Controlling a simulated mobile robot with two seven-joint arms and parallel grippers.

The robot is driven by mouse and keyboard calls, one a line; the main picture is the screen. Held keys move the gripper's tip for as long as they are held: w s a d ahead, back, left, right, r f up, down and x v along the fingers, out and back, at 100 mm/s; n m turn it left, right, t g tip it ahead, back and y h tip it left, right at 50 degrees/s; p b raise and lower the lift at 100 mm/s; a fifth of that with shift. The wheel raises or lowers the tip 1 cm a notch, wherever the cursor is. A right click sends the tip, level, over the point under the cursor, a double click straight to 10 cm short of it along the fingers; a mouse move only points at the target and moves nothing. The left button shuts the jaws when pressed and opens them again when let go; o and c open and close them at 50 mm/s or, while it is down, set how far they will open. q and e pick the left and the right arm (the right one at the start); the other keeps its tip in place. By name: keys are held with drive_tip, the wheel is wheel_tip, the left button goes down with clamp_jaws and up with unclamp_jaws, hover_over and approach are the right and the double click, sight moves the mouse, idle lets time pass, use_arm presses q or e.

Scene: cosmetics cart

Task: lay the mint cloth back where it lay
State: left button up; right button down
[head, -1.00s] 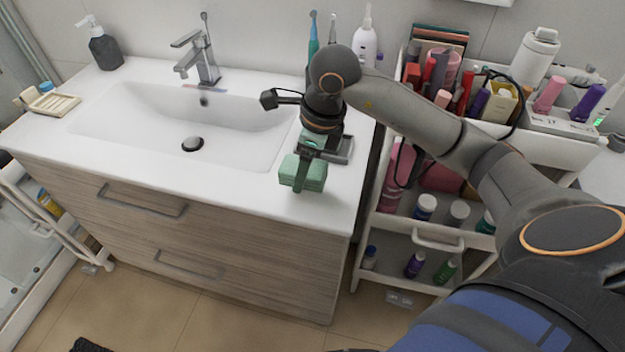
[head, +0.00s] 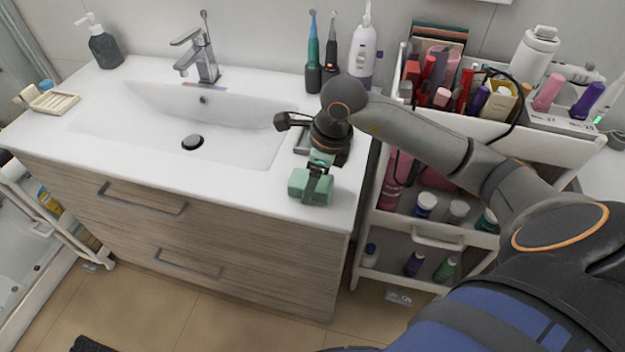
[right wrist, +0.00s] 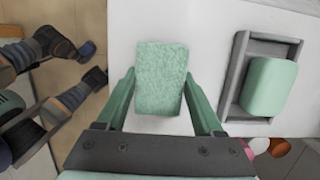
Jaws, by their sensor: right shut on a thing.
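The mint cloth (head: 310,187) is a folded, thick pad near the front right edge of the white counter. It also shows in the right wrist view (right wrist: 160,80), with a fuzzy surface. My right gripper (head: 319,172) comes down from above and is shut on it, with a green finger on each side. I cannot tell whether the cloth touches the counter or hangs just above it. My left gripper is not in view.
A grey tray (right wrist: 235,98) holding a smooth mint block (right wrist: 270,87) lies beside the cloth; my gripper mostly hides it in the head view. Toothbrushes (head: 314,60) and a white bottle (head: 362,50) stand behind. A full cart (head: 560,147) is right of the counter (head: 230,185).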

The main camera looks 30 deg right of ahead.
sight(325, 182)
drive_tip(key=shift+s+f, duration=0.1)
drive_tip(key=shift+f, duration=0.25)
drive_tip(key=shift+c, duration=1.9)
unclamp_jaws()
drive_tip(key=o, duration=0.4)
drive_tip(key=shift+s+f, duration=0.1)
drive_tip(key=shift+f, duration=0.05)
drive_tip(key=shift+c, duration=0.2)
drive_tip(key=shift+a, duration=0.1)
drive_tip(key=shift+r+p, duration=0.4)
drive_tip(key=v, duration=1.2)
drive_tip(key=shift+w+r, duration=0.25)
